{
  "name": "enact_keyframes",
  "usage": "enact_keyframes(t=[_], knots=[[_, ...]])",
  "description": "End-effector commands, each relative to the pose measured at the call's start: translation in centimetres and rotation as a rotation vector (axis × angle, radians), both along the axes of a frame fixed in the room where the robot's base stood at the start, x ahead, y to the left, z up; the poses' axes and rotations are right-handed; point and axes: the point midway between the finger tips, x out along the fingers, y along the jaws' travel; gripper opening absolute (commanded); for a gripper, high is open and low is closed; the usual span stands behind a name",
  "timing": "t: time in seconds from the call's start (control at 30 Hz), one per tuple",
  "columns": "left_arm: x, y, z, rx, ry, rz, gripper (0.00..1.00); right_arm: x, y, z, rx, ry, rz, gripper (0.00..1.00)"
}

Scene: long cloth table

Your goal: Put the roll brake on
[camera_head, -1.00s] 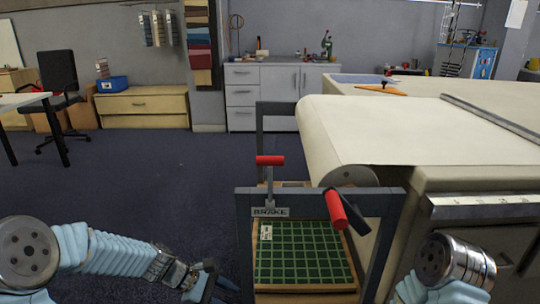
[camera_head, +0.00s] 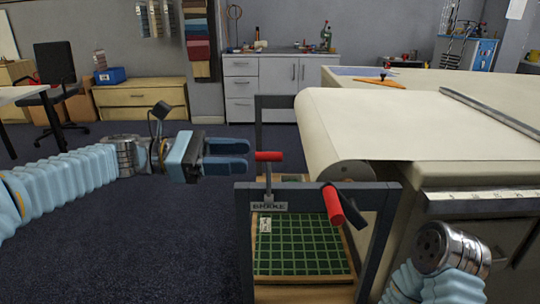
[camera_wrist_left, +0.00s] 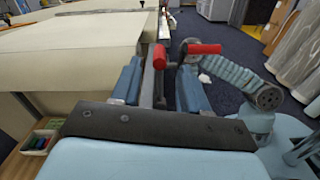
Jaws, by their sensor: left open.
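The brake lever's red handle (camera_head: 269,156) stands on a grey stem above the label "BRAKE" (camera_head: 268,207) on the dark roll frame (camera_head: 243,240). My left gripper (camera_head: 248,156) is open, its two blue fingers one above the other, at the left end of this handle. In the left wrist view the brake handle (camera_wrist_left: 160,57) shows end-on between the spread fingers (camera_wrist_left: 159,84); contact cannot be told. The cloth roll (camera_head: 335,135) lies behind the frame. My right arm shows at the lower right, its gripper out of view.
A red crank handle (camera_head: 333,206) sticks out at the frame's right. A green gridded board (camera_head: 302,247) lies low inside the frame. The cloth table (camera_head: 440,125) fills the right. Open floor (camera_head: 150,245) lies left of the frame.

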Motion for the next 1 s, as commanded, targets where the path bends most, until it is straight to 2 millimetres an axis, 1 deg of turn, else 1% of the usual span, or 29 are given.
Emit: enact_keyframes(t=[0.03,0.1,0.2,0.3,0.47,0.7,0.73,0.77,1.0], knots=[[-0.1,-1.2,0.0,0.000,0.001,-0.005,0.44,0.0,0.0,0.1,0.000,0.000,0.000,0.54],[-0.1,-2.7,0.0,0.000,0.001,-0.003,0.44,0.0,0.0,0.1,0.000,0.000,0.000,0.54],[0.0,-4.5,0.0,-0.001,0.001,-0.002,0.44,0.0,0.0,0.2,0.000,0.000,0.000,0.54],[0.0,-5.8,0.0,0.000,0.000,-0.002,0.44,0.0,0.0,0.2,0.000,0.000,0.000,0.54],[0.0,-6.7,-0.1,0.001,0.000,0.000,0.44,0.0,0.0,0.3,0.000,0.000,0.000,0.54],[0.0,-6.8,-0.1,0.001,0.000,0.001,0.44,0.0,0.0,0.2,0.000,0.000,0.000,0.54],[0.0,-6.8,-0.1,0.001,0.000,0.001,0.43,0.0,0.0,0.2,0.000,0.000,0.000,0.54],[0.0,-6.8,-0.1,0.001,0.000,0.001,0.38,0.0,0.0,0.2,0.000,0.000,0.000,0.54],[0.0,-6.8,-0.1,0.001,0.000,0.001,0.01,0.0,0.0,0.2,0.000,0.000,0.000,0.54]])
